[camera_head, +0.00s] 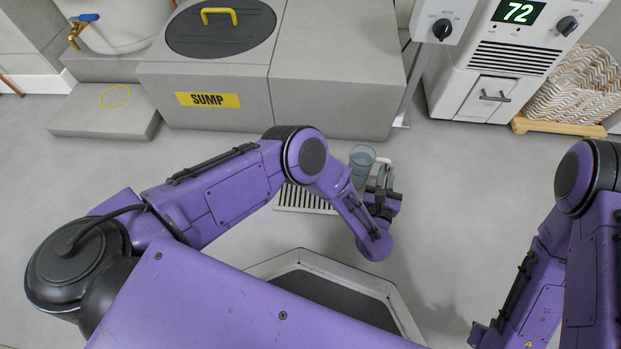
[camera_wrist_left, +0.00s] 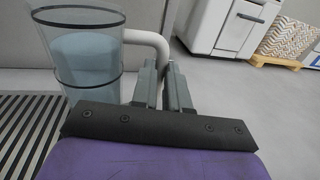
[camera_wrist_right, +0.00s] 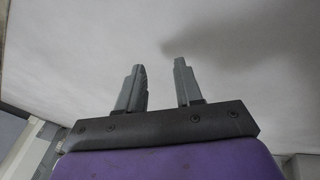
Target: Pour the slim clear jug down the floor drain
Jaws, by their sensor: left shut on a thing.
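The slim clear jug (camera_head: 361,162) holds bluish liquid and has a white handle. It also shows upright or nearly so in the left wrist view (camera_wrist_left: 88,62). My left gripper (camera_head: 383,182) is shut on the jug's handle, seen also in the left wrist view (camera_wrist_left: 162,84). The floor drain (camera_head: 303,204) is a slotted grate in the floor, to the left of the jug and partly hidden behind my left arm. Its bars show at the left of the left wrist view (camera_wrist_left: 20,125). My right gripper (camera_wrist_right: 160,85) is open and empty over bare floor.
A grey sump block (camera_head: 204,106) with a round dark lid (camera_head: 221,35) stands behind. A low step (camera_head: 105,112) is at the left. A white dehumidifier (camera_head: 495,60) and a pallet of patterned material (camera_head: 575,90) stand at back right. Floor at right is clear.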

